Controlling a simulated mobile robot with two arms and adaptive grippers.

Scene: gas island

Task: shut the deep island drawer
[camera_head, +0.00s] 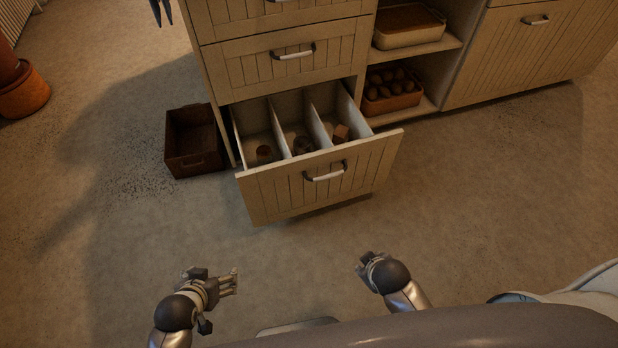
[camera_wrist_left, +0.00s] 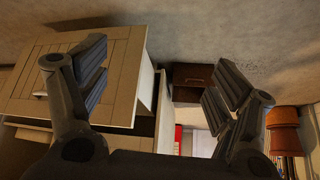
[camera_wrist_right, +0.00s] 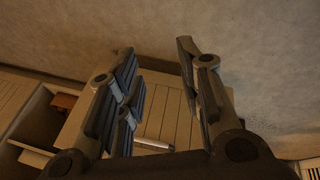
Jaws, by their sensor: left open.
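The deep island drawer (camera_head: 280,192) is the lowest in the stack and is pulled well out. Its dividers form three compartments with small items inside. Its front has a pale bar handle (camera_head: 325,175). The drawer front also shows in the left wrist view (camera_wrist_left: 95,80) and between the fingers in the right wrist view (camera_wrist_right: 168,112). My left gripper (camera_head: 230,283) is open and empty, in front of the drawer and apart from it. My right gripper (camera_head: 364,261) is also in front, apart from the drawer; its fingers (camera_wrist_right: 158,55) stand apart with nothing between them.
A dark brown crate (camera_head: 195,163) stands on the floor just left of the drawer. Open shelves to the right hold a tray (camera_head: 408,38) and a basket of round items (camera_head: 392,104). Terracotta pots (camera_head: 24,97) stand far left. The floor before the drawer is clear.

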